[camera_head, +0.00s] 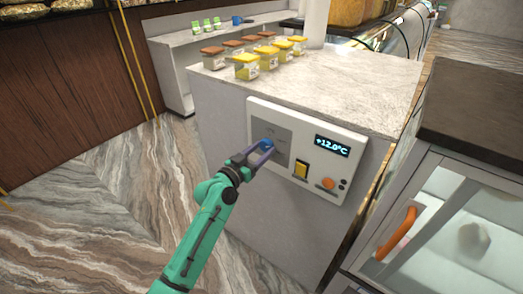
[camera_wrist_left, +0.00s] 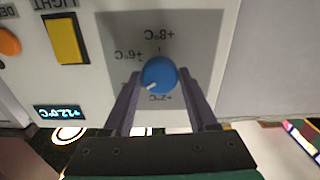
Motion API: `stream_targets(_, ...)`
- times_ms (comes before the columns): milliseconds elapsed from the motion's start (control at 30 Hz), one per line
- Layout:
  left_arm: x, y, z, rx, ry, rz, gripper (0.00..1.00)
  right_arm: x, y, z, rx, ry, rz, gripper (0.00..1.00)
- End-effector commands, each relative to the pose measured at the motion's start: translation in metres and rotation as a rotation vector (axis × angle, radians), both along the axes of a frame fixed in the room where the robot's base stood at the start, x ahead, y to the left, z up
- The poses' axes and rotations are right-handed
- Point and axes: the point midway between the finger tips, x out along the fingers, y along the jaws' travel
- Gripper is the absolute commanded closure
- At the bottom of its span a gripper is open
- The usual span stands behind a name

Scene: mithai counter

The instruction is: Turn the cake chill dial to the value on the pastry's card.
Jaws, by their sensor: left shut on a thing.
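The blue dial (camera_head: 267,144) sits on a grey plate (camera_head: 283,128) on the white control panel (camera_head: 351,147) on the counter's side. My left gripper (camera_head: 258,151) is shut on the dial, and the wrist view shows its fingers on either side of the dial (camera_wrist_left: 159,75). A white mark on the dial points to the lower left in that view. Printed temperatures, upside down there, ring the dial; +8°C and +6°C seem legible, others are partly hidden. The display (camera_head: 332,145) reads +12.0°C. I see no readable pastry card. My right gripper is not in view.
A yellow light switch (camera_head: 301,170) and an orange button (camera_head: 328,183) are on the panel close to the dial. Several lidded jars (camera_head: 246,67) stand on the counter top (camera_head: 350,85). A glass case with an orange handle (camera_head: 396,234) is at the right.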

Motion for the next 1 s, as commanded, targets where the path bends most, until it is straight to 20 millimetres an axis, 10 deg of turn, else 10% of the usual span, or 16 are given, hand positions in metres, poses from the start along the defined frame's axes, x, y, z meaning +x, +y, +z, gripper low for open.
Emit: stream_targets(1000,-0.002,-0.002,-0.002,-0.673,0.499,-0.001,0.97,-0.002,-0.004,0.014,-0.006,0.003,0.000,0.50)
